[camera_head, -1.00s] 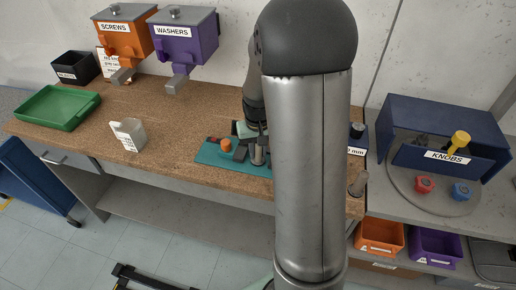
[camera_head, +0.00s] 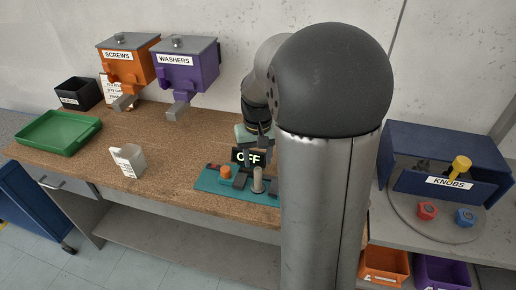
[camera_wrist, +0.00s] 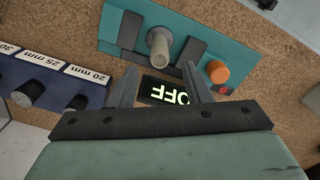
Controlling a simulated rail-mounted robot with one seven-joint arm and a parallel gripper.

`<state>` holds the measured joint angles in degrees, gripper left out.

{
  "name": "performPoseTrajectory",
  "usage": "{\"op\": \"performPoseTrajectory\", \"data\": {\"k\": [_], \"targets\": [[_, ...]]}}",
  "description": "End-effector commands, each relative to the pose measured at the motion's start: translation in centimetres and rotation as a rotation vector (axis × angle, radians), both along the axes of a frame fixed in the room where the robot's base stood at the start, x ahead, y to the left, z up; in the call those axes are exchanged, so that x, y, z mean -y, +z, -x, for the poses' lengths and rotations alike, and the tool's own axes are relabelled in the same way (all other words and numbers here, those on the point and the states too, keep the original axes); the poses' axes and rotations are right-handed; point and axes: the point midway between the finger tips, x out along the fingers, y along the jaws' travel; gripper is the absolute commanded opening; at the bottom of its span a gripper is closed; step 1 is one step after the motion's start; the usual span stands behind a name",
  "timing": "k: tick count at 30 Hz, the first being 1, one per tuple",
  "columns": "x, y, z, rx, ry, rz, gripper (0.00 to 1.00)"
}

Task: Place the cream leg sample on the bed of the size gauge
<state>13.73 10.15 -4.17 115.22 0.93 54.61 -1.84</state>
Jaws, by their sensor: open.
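The size gauge (camera_head: 208,180) is a teal plate on the bench with an orange knob (camera_head: 225,172), dark blocks and a black display reading OFF (camera_head: 248,157). The cream leg sample (camera_head: 258,180) stands upright on the gauge between the dark blocks. The wrist view shows it as a pale cylinder (camera_wrist: 160,44) with the gauge plate (camera_wrist: 120,22) around it. My gripper (camera_wrist: 159,78) is open, its two fingers apart and empty. It hangs above and behind the sample, clear of it; the head view also shows my gripper (camera_head: 256,146). My arm hides the gauge's right end.
A navy rack (camera_wrist: 60,92) labelled 20, 25 and 30 mm stands beside the gauge. A white container (camera_head: 128,160) and green tray (camera_head: 58,132) are to the left. Screws (camera_head: 128,68) and washers (camera_head: 185,62) dispensers are behind. Bench between container and gauge is clear.

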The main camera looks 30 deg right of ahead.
Motion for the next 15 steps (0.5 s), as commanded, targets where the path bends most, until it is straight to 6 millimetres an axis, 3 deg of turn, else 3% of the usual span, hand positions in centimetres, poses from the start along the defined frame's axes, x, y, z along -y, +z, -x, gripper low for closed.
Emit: {"op": "performPoseTrajectory", "data": {"k": [3,10,13,15], "targets": [[0.0,2.1,-0.1,0.004,0.000,0.001,0.44],[-0.8,4.1,0.8,0.004,0.014,-0.001,0.44],[-3.8,4.4,3.5,0.016,0.065,-0.004,0.44],[-6.4,4.2,6.6,0.027,0.116,-0.004,0.44]]}}
